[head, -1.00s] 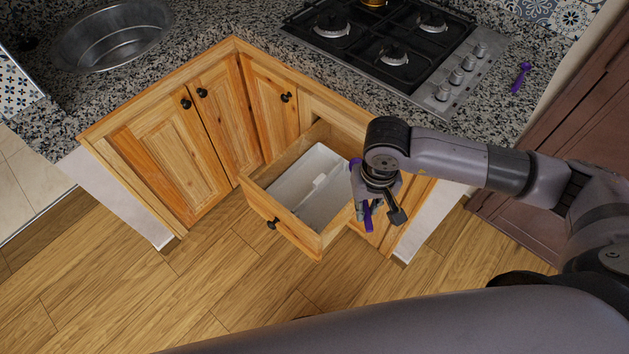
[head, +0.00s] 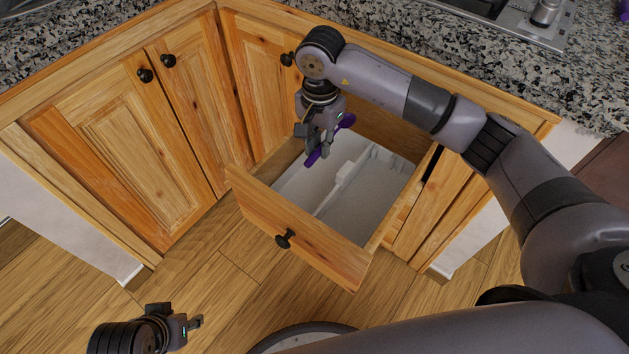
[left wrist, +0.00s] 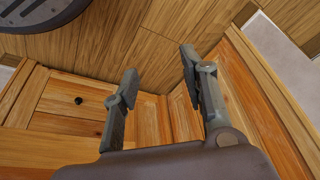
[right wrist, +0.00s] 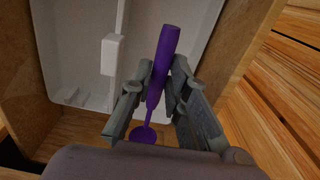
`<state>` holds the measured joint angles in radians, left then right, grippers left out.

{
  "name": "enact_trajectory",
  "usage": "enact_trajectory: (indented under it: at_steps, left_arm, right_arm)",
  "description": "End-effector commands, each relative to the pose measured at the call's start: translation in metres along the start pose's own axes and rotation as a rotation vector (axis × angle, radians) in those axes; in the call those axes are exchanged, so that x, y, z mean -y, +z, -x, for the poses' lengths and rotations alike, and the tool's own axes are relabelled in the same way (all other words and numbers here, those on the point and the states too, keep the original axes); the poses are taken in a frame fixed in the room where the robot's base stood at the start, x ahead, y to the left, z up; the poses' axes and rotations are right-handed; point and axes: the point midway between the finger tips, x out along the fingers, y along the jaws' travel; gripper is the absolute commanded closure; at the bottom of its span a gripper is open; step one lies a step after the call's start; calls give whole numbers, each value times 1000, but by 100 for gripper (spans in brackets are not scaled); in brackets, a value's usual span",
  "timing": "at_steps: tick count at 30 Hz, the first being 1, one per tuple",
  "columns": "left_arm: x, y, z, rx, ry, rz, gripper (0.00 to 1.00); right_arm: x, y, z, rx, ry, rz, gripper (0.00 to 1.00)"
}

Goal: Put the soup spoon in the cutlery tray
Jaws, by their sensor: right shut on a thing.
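The purple soup spoon (head: 312,158) is held in my right gripper (head: 319,150), above the open drawer. In the right wrist view the fingers (right wrist: 157,85) close around its handle (right wrist: 166,50), and its round bowl (right wrist: 143,135) shows between them. The white cutlery tray (head: 372,196) lies inside the drawer, with a divider along its middle; it also fills the upper part of the right wrist view (right wrist: 75,50). The spoon is over the tray's far left part, apart from it. My left gripper (head: 196,322) is low over the floor, its fingers apart and empty in the left wrist view (left wrist: 158,75).
The wooden drawer (head: 300,242) is pulled out, with a black knob (head: 285,239) on its front. Cabinet doors (head: 110,140) stand to its left. A granite counter (head: 500,50) carries the stove (head: 545,15). Another purple item (head: 624,10) shows at the top right corner.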

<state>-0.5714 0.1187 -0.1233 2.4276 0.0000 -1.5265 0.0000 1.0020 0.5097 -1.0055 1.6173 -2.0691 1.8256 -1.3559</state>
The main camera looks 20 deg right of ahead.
Motion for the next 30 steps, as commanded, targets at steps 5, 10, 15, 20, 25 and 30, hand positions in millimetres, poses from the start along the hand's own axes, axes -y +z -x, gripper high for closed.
enact_trajectory:
  at_steps: [5, 10, 15, 20, 25, 30]
  left_arm:
    - [-1, -7, 4, -50, 0, -1, 60]
    - [-4, -41, 2, -196, 8, -6, 60]
    - [-7, -63, 4, -293, 13, -9, 60]
    - [-10, -80, 5, -378, 18, -11, 60]
    - [-12, -103, 11, -484, 23, -13, 60]
    - [-13, -107, 14, -503, 24, -14, 60]
  right_arm:
    - [4, 0, -17, 5, 2, -25, 100]
    - [4, 0, -48, 7, 3, -25, 100]
    - [4, -1, -66, 4, 0, -24, 100]
    - [4, 0, -85, 5, 2, -24, 100]
    - [4, 0, -103, 4, 1, -23, 100]
    - [4, 0, -105, 3, -1, -23, 100]
